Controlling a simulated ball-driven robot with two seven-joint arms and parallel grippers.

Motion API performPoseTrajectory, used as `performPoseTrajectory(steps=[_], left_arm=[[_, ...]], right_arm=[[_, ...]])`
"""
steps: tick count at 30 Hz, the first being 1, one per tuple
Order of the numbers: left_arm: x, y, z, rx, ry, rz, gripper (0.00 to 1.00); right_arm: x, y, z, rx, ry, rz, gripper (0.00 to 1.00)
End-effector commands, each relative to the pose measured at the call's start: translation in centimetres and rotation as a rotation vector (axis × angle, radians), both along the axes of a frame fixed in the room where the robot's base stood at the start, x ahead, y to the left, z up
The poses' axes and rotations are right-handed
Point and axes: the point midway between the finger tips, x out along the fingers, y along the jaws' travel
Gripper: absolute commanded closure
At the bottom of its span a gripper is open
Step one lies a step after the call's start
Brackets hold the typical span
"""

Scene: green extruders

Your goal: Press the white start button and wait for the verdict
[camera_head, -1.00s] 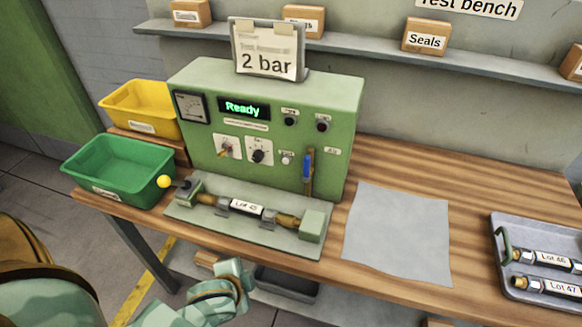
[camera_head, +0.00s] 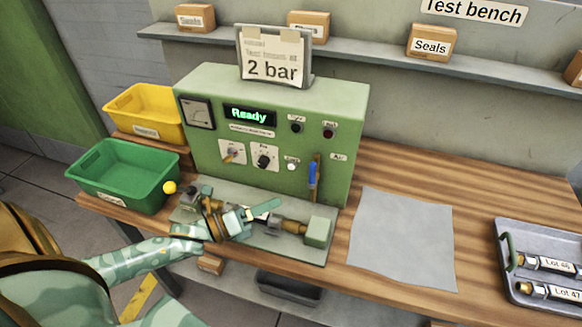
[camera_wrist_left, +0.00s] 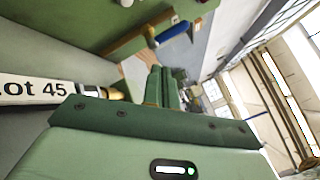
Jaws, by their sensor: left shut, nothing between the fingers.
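The white start button (camera_head: 291,167) is on the lower front of the green test machine (camera_head: 350,110), left of the blue-handled lever (camera_head: 313,175). The machine's display (camera_head: 250,116) reads "Ready". My left gripper (camera_head: 268,208) is shut and empty, over the fixture in front of the panel, below and left of the button and apart from it. Its fingers also show in the left wrist view (camera_wrist_left: 163,88). The Lot 45 hose (camera_wrist_left: 40,89) lies in the fixture, partly hidden by my gripper in the head view. The button sits at the wrist view's top edge (camera_wrist_left: 126,3). My right gripper is out of view.
A green bin (camera_head: 122,178) and a yellow bin (camera_head: 146,112) stand left of the machine. A grey mat (camera_head: 400,240) and a tray (camera_head: 535,240) with labelled hoses lie to the right.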

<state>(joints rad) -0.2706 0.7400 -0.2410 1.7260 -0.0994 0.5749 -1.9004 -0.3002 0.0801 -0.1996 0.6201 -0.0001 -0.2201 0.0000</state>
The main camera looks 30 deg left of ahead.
Motion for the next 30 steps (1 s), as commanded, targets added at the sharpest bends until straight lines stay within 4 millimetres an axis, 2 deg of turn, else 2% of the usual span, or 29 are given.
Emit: performPoseTrajectory(steps=[11,17,24,30], left_arm=[[0.4,0.1,-0.1,0.000,0.001,0.001,1.00],[2.6,0.6,-0.4,0.001,0.001,0.000,1.00],[5.9,1.4,-0.4,0.002,0.001,0.001,1.00],[7.8,1.9,-0.3,-0.001,0.002,0.001,1.00]], right_arm=[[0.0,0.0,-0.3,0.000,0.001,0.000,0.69],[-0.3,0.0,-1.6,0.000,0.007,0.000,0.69],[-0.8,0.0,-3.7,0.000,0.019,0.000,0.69],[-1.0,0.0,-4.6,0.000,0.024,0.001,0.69]])
